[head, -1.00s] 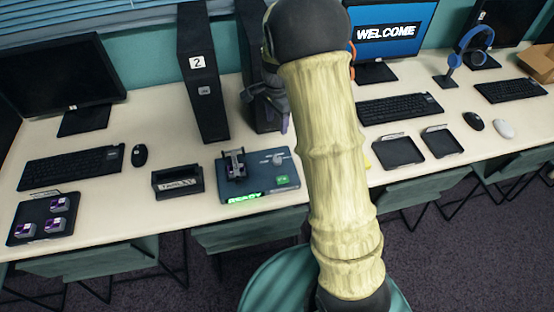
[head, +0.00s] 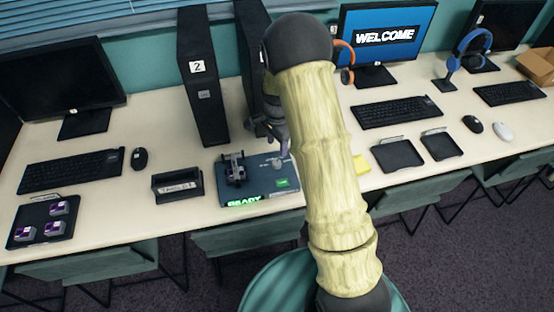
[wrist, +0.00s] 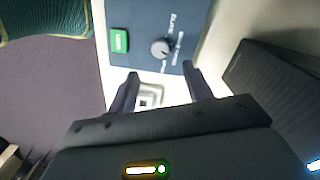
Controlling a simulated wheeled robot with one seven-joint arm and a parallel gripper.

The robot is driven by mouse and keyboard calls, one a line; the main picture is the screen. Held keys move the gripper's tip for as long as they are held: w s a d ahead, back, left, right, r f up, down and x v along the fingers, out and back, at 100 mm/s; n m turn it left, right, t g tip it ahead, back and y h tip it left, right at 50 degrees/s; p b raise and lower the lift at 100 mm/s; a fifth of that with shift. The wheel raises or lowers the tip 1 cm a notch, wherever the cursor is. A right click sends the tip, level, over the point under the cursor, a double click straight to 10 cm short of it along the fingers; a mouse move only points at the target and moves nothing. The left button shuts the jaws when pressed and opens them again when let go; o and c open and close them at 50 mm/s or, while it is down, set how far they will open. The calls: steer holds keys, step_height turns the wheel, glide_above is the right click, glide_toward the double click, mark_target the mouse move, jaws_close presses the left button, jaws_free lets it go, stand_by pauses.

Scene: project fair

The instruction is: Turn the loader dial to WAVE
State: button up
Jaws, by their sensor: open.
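The loader (head: 258,182) is a blue-grey box on the table with a lit green READY strip at its front edge and a green button (head: 282,183). Its dial (wrist: 160,48) is a round grey knob, seen in the wrist view with white lettering around it that I cannot read surely. In the head view my gripper (head: 281,146) is just above the dial's side of the loader and partly covers the dial. In the wrist view my gripper (wrist: 158,84) is open and empty, its two fingers pointing towards the dial, which lies beyond the fingertips. I see no contact.
A dark clamp-like fixture (head: 235,168) stands on the loader's left part. A black holder (head: 177,184) is left of it, and a tray with purple-and-white pieces (head: 43,222) is further left. Tall dark towers (head: 203,80) stand behind. Two shallow trays (head: 398,155) lie right.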

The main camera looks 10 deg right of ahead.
mark_target(277, 162)
step_height(277, 162, down, 9)
steer(key=shift+r, duration=0.2)
steer(key=c, duration=1)
